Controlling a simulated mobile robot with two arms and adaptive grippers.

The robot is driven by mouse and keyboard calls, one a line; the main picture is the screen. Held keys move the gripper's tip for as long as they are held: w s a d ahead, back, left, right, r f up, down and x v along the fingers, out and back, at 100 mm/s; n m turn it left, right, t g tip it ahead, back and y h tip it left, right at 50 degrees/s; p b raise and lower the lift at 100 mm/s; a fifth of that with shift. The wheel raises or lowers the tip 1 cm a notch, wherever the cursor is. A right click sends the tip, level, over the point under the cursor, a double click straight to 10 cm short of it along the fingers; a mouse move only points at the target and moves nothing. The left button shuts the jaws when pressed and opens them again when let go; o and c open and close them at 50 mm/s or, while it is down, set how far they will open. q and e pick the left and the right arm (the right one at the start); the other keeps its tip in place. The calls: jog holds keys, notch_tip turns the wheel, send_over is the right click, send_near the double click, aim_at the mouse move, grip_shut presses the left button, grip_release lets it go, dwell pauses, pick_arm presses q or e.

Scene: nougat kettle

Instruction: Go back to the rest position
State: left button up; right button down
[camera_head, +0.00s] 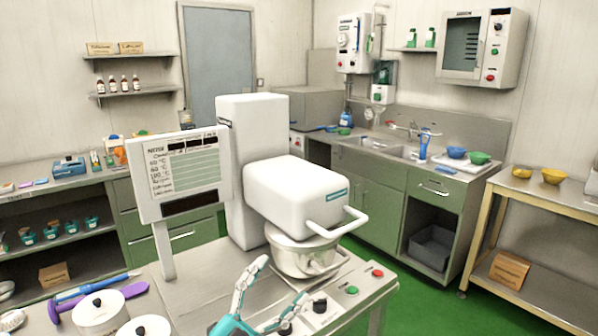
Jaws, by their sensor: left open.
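My left gripper (277,288) shows at the bottom centre, white and teal, with its fingers spread and nothing between them. It is over the front of the metal work table (205,275), in front of the nougat kettle. The kettle has a white head (295,192) and a steel bowl (300,256) below it. The gripper overlaps the table's control knobs in the picture, and I cannot tell whether it touches anything. My right gripper is not in view.
A display panel (180,172) stands left of the kettle. White lidded pots (100,314), a purple utensil (68,310) and a blue pen-like tool (97,287) lie at the front left. A green button (352,290) and a red button (377,273) sit on the table's right edge. Green floor (425,300) is clear to the right.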

pick_arm(q)
jog(key=w+a+f+n+t+y, duration=0.1)
jog(key=a+f+n+t+y, duration=0.1)
jog(key=a+f+n+y, duration=0.65)
jog(key=s+a+f+n+g+y, duration=0.3)
jog(key=s+a+f+y, duration=0.1)
jog(key=f, duration=0.2)
jog(key=s+a+f+n+g+y, duration=0.3)
jog(key=s+a+f+n+g, duration=0.1)
jog(key=f, duration=0.3)
jog(key=s+f+g, duration=0.4)
jog(key=s+f, duration=0.1)
jog(key=s, duration=0.4)
jog(key=s+f+g, duration=0.5)
jog(key=s, duration=0.4)
notch_tip(320, 180, down, 28)
jog(key=s+g, duration=0.1)
jog(key=s, duration=0.2)
jog(key=s+a+f+g, duration=0.1)
jog(key=s+a+f, duration=0.2)
jog(key=s+f, duration=1.1)
jog(key=shift+s+a+f+m, duration=0.2)
jog(key=shift+s+m, duration=0.25)
jog(key=shift+s, duration=0.4)
jog(key=shift+h, duration=0.25)
jog(key=shift+c, duration=0.4)
